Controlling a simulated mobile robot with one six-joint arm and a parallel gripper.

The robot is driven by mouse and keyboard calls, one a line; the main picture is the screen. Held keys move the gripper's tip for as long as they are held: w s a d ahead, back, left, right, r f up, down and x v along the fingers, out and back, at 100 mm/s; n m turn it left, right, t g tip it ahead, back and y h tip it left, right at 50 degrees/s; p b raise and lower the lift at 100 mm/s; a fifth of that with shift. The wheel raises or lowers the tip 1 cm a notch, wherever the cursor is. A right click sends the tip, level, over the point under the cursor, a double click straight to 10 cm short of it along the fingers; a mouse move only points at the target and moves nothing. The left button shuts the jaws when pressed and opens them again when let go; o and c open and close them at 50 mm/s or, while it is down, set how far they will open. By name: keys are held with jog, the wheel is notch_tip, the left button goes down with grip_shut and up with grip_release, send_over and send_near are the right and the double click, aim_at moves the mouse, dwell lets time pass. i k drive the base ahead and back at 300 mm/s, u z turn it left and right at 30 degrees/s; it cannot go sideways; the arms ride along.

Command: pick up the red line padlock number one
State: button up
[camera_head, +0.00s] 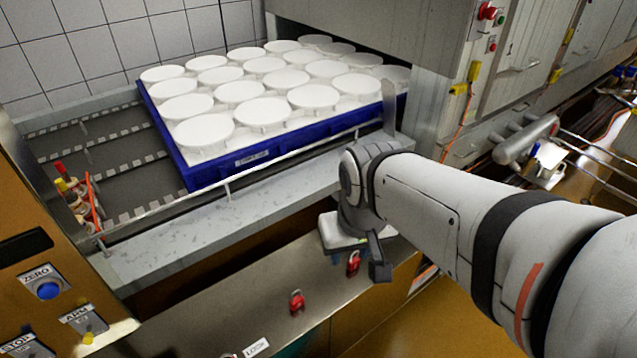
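Two red padlocks show on or over the steel ledge. One red padlock (297,301) stands on the ledge, apart from my gripper. The other red padlock (353,263) is just left of and under my gripper (377,267), close to its dark finger. No number can be read on either padlock, so I cannot tell which is number one. My gripper points down at the ledge's right part. Only one dark finger shows clearly; the other is hidden, and I cannot tell whether the gripper touches the near padlock.
The steel ledge (225,325) carries a white label (256,348) at its front. Behind it, a blue tray (205,178) of white round moulds sits on a conveyor (95,150). A control panel (60,290) stands at left, a grey cabinet (425,110) at right.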

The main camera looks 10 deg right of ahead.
aim_at(353, 264)
jog(key=z, duration=0.05)
jog(key=k, duration=0.9)
jog(key=z, duration=0.25)
jog(key=i, duration=0.95)
jog(key=k, duration=0.4)
jog(key=u, duration=0.05)
